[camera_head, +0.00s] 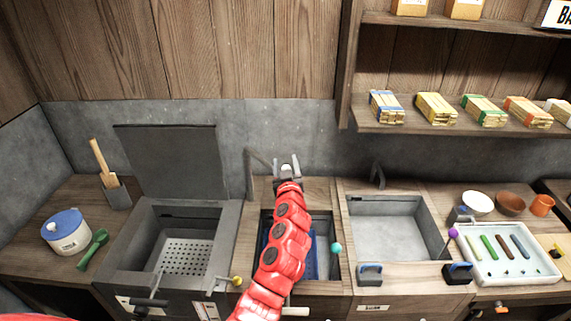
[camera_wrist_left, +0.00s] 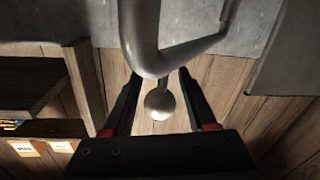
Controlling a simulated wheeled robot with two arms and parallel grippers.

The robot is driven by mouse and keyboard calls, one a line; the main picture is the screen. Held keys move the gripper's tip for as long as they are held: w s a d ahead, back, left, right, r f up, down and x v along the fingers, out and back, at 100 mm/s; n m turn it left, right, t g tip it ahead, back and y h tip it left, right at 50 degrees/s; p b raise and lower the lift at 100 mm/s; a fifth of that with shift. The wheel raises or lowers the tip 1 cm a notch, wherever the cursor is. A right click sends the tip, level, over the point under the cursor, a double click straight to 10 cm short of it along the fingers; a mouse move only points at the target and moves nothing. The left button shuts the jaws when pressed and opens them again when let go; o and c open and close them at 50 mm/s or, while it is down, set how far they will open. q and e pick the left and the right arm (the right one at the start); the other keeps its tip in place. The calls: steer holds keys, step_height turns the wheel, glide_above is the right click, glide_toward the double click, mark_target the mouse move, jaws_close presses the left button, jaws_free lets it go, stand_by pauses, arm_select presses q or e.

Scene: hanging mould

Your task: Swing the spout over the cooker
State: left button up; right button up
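The spout (camera_head: 249,175) is a grey bent pipe at the back wall, behind the middle basin. Its pipe also crosses the top of the left wrist view (camera_wrist_left: 145,35). A pale round knob (camera_wrist_left: 160,104) hangs at the spout's end. My left gripper (camera_head: 288,170) is at the knob. Its fingers stand apart on either side of it, with gaps showing in the left wrist view. The cooker appears to be the dark grey box (camera_head: 225,238) on the left, with its lid (camera_head: 170,160) raised and a perforated plate inside. My right gripper is out of view.
The middle basin (camera_head: 333,258) holds something blue, partly hidden by my arm. An empty grey basin (camera_head: 395,235) is to its right. A second bent pipe (camera_head: 377,176) stands behind that. A white pot (camera_head: 68,238) stands far left.

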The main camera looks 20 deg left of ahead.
arm_select(q)
jaws_close()
stand_by(1.2)
